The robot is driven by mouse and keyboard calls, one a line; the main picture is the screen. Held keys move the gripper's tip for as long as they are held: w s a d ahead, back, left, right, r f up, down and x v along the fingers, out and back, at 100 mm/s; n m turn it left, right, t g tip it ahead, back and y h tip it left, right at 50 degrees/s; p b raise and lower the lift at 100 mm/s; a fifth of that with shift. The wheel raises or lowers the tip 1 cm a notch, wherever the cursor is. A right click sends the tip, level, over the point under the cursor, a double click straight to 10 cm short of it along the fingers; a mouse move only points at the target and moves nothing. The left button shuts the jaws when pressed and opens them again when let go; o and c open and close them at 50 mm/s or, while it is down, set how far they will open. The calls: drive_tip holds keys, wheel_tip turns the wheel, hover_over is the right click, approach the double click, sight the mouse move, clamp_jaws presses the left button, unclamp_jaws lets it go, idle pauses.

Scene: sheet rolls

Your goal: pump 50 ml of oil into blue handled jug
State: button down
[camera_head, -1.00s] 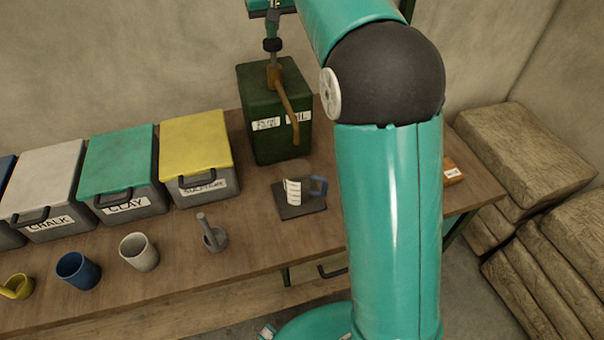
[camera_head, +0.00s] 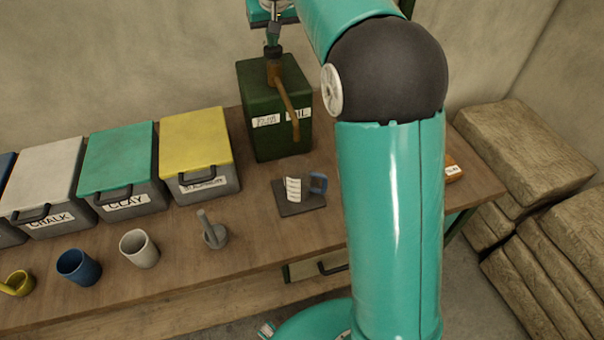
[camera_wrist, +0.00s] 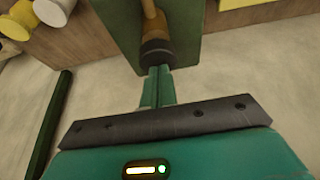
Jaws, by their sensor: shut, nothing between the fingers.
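The oil can (camera_head: 262,88) is a dark green box with an "OIL" label and a brass pump (camera_head: 285,100) on top, its spout curving down at the front. My gripper (camera_head: 273,38) is shut and empty, pointing down at the black pump knob (camera_head: 273,51), seemingly touching it. In the wrist view the closed fingers (camera_wrist: 158,82) meet the black knob (camera_wrist: 156,55) end on. The jug with a white scale (camera_head: 293,189) and blue handle (camera_head: 318,184) stands on a dark square pad (camera_head: 300,208) in front of the can, near the spout. Its oil level cannot be made out.
Lidded bins, yellow (camera_head: 195,140), green (camera_head: 115,160) and white (camera_head: 45,180), line the bench to the left.

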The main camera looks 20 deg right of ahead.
drive_tip(key=shift+f, duration=0.5)
drive_tip(key=shift+r, duration=2.5)
drive_tip(key=shift+f, duration=0.15)
drive_tip(key=shift+f, duration=2.35)
drive_tip(key=shift+r, duration=2.5)
drive_tip(key=shift+r, duration=0.1)
drive_tip(key=shift+r, duration=2.95)
